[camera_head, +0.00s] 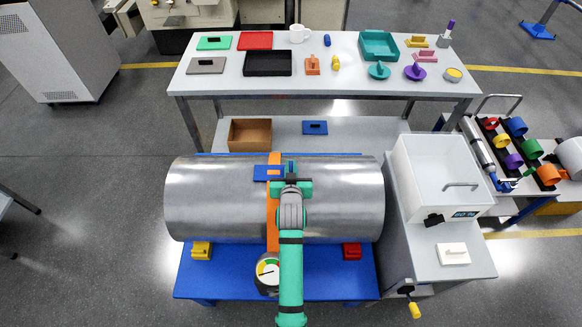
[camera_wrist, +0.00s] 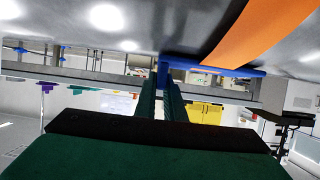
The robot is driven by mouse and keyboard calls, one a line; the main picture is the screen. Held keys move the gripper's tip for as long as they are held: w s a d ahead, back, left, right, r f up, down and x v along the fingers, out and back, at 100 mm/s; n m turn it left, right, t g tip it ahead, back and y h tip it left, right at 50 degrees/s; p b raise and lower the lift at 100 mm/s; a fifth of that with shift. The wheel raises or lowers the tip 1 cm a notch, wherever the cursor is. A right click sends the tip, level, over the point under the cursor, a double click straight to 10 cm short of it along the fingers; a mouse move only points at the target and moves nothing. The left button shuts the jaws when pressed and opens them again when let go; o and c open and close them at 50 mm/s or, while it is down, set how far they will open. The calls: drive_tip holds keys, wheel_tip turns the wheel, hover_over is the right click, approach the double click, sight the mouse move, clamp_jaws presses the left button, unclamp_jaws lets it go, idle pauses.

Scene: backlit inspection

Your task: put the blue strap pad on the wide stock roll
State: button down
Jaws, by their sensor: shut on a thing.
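The wide stock roll (camera_head: 215,200) is a large shiny metal cylinder lying sideways, with an orange strap (camera_head: 273,225) across its middle. The blue strap pad (camera_head: 260,173) is a flat plate over the top of the roll, at the strap; orange shows through its opening. My gripper (camera_head: 291,178) is shut on the pad's upright tab, at the pad's right side. In the wrist view the tab (camera_wrist: 163,72) stands between my fingers (camera_wrist: 161,98), and the plate (camera_wrist: 235,72) extends right, by the strap (camera_wrist: 262,30). I cannot tell whether the plate touches the roll.
The roll is above a blue stand (camera_head: 215,282) with a yellow block (camera_head: 201,250), a red block (camera_head: 352,251) and a dial gauge (camera_head: 267,272). A white bin (camera_head: 440,170) stands close at right. Behind are a brown box (camera_head: 250,134), another blue plate (camera_head: 315,128) and a cluttered table (camera_head: 200,85).

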drive_tip(key=c, duration=2.3)
unclamp_jaws()
drive_tip(key=shift+f, duration=0.15)
drive_tip(key=o, duration=0.5)
drive_tip(key=shift+d, duration=0.1)
drive_tip(key=shift+c, duration=0.2)
drive_tip(key=s+r+t, duration=0.1)
drive_tip(key=s+r, duration=0.2)
drive_tip(key=s, duration=2.1)
drive_tip(key=s+r, duration=0.4)
drive_tip(key=s, duration=2)
drive_tip(key=shift+t, duration=0.4)
